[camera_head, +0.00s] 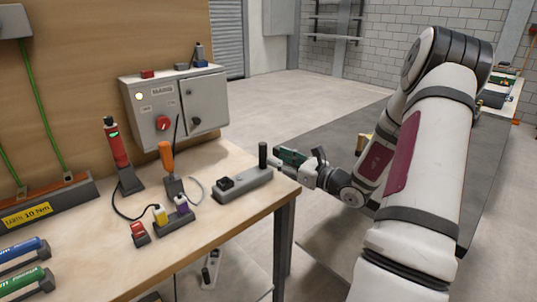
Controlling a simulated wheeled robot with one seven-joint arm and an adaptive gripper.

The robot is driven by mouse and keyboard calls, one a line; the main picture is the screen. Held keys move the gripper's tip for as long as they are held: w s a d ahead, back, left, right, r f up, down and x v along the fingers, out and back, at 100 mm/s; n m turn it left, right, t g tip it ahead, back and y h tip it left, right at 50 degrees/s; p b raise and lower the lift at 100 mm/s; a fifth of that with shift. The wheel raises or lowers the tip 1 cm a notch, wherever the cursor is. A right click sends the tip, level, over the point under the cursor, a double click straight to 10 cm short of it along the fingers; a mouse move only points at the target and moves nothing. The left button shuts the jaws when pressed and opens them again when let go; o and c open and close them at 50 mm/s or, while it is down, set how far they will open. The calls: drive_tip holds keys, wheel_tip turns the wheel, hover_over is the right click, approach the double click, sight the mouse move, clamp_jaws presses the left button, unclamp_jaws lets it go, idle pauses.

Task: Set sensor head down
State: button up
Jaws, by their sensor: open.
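My gripper (299,165) is open just beyond the right end of the bench, pointing left. A small dark green piece (289,155) shows at its fingertips; I cannot tell whether it is a separate thing or part of the gripper. Close to the left of the fingertips, a dark upright cylinder (263,154) stands at the right end of a long grey block (243,184). The block lies near the bench's right corner and has a dark round fitting (226,183) at its left end. No thing is clearly recognisable as the sensor head.
The wooden bench (215,238) also holds a red tool (116,147) in a stand, an orange-handled tool (167,157), a yellow and purple connector block (174,221) and a grey control box (180,103). The bench top is clear in front of the grey block. Open floor lies behind.

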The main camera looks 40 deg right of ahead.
drive_tip(key=s, duration=0.4)
drive_tip(key=shift+s+d, duration=0.3)
drive_tip(key=shift+d, duration=0.1)
drive_tip(key=s+a+r+n+g+y, duration=0.1)
drive_tip(key=a+r+n+g+y, duration=0.3)
drive_tip(key=a, duration=0.5)
drive_tip(key=s+a+r+n+g+y, duration=0.1)
drive_tip(key=s+a+n+g, duration=0.15)
drive_tip(key=a+n, duration=0.55)
drive_tip(key=s+a+r+n+g+y, duration=0.1)
drive_tip(key=a+r+n+g+y, duration=0.3)
drive_tip(key=a, duration=0.6)
drive_tip(key=s+a+n+g+h, duration=0.35)
drive_tip(key=s+n, duration=0.25)
drive_tip(key=s, duration=0.2)
drive_tip(key=s+a+n+g+h, duration=0.3)
drive_tip(key=s+a+n+h, duration=0.2)
drive_tip(key=s+n, duration=0.3)
drive_tip(key=s+d+r+n+t+h, duration=0.1)
drive_tip(key=s+d+r+n+h, duration=0.1)
drive_tip(key=s+d+n+h, duration=0.1)
drive_tip(key=shift+s+d+n+t+h, duration=0.3)
drive_tip(key=shift+s+d+n+h, duration=0.15)
drive_tip(key=shift+s+d, duration=0.6)
drive_tip(key=shift+s+a, duration=0.1)
drive_tip(key=shift+a, duration=0.05)
